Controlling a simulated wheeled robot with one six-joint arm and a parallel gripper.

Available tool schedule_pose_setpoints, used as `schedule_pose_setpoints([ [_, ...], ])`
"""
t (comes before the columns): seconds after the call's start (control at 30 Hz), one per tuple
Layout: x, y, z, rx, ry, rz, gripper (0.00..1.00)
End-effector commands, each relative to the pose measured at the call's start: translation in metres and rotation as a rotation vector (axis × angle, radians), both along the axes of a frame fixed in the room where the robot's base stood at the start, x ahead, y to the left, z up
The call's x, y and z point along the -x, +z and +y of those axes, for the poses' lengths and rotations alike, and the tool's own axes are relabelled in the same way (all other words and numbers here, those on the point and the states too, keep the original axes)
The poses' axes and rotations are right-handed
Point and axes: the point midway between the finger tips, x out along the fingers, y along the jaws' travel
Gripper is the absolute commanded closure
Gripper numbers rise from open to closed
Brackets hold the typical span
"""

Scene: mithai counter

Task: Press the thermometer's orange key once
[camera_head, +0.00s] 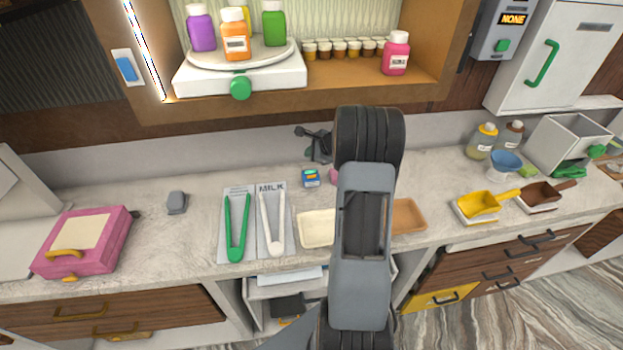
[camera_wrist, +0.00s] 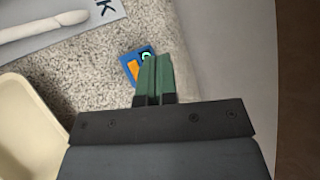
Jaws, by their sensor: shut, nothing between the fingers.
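The thermometer (camera_head: 311,178) is a small blue block lying on the counter, right of the MILK mat. In the wrist view the blue thermometer (camera_wrist: 127,58) shows an orange key (camera_wrist: 134,69) and a round green-ringed dial (camera_wrist: 147,55). My gripper (camera_wrist: 154,58) has green fingers, shut together and empty. In that view the fingertips overlap the thermometer's right side, beside the orange key, and hide part of the body. I cannot tell whether they touch it. In the head view my arm hides the counter just right of the thermometer, and the fingertips are not clear.
A cream tray (camera_head: 316,229) lies in front of the thermometer. White tongs (camera_head: 271,222) and green tongs (camera_head: 237,228) lie on mats to the left. A shelf with a turntable (camera_head: 240,75) and bottles overhangs behind. An orange-brown tray (camera_head: 408,217) is right of my arm.

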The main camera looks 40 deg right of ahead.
Motion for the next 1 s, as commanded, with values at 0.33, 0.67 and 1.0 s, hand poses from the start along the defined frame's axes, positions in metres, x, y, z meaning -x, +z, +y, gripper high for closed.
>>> schedule_pose_setpoints([
  [0.33, 0.000, -0.049, 0.000, 0.000, 0.000, 0.001, 1.00],
  [0.67, 0.000, -0.068, 0.000, 0.001, 0.001, 0.000, 1.00],
  [1.0, 0.000, -0.067, 0.000, 0.000, 0.001, 0.001, 1.00],
])
